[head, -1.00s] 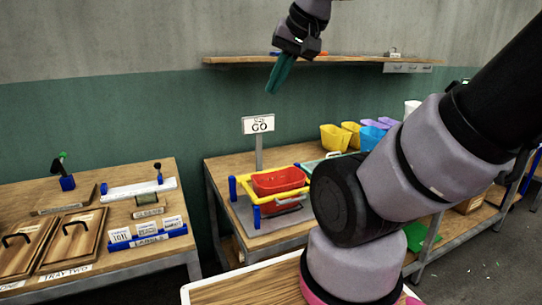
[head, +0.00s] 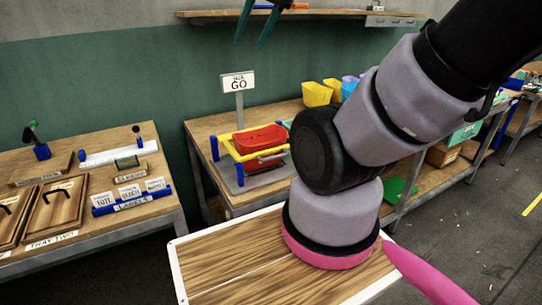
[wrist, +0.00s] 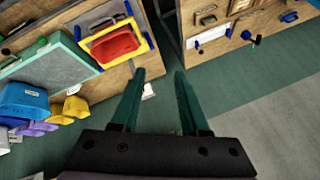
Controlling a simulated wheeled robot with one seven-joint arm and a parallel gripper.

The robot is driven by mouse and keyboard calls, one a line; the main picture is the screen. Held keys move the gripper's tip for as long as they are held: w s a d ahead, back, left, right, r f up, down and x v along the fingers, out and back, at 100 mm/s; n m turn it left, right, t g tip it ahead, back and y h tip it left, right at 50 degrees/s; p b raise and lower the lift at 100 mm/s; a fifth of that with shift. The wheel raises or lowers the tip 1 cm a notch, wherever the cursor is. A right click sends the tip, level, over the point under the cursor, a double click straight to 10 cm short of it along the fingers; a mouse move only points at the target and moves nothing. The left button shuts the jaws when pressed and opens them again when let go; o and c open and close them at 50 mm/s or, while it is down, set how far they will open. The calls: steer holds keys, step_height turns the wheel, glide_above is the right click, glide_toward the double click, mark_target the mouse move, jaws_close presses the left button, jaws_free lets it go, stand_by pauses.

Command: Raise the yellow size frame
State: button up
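The yellow size frame (head: 258,156) sits around a red bin (head: 260,138), between blue posts (head: 214,148) on a grey base at the left end of the middle bench. In the wrist view the yellow frame (wrist: 137,27) rings the red bin (wrist: 114,44) at the upper left. My gripper (head: 254,30) has green fingers and hangs high at the top edge of the head view, cut off there. In the wrist view my gripper (wrist: 159,75) is open with nothing between its fingers, apart from the frame.
A "GO" sign (head: 238,84) stands on a post behind the frame. A wall shelf (head: 300,14) runs above. Yellow bins (head: 316,94) stand further right on the bench. A label bench (head: 90,190) is at left, with a gap between benches.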

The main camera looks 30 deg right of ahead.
steer(key=w+d+f+m+g+y, duration=0.2)
steer(key=w+d+f+m, duration=0.15)
steer(key=f+m, duration=0.3)
steer(key=w+d+f+m+g+y, duration=0.3)
steer(key=d+f+m, duration=0.15)
steer(key=f, duration=0.35)
steer(key=w+d+f+m+g+y, duration=0.2)
steer(key=w+d+f+m, duration=0.1)
steer(key=f+m, duration=0.35)
steer(key=m+t+y, duration=0.5)
steer(key=m+t, duration=0.9)
steer(key=m, duration=0.7)
glide_toward(277, 157)
steer(key=x, duration=1)
steer(key=shift+w+d+f, duration=0.1)
steer(key=shift+w+f, duration=0.05)
steer(key=shift+w, duration=0.1)
jaws_close()
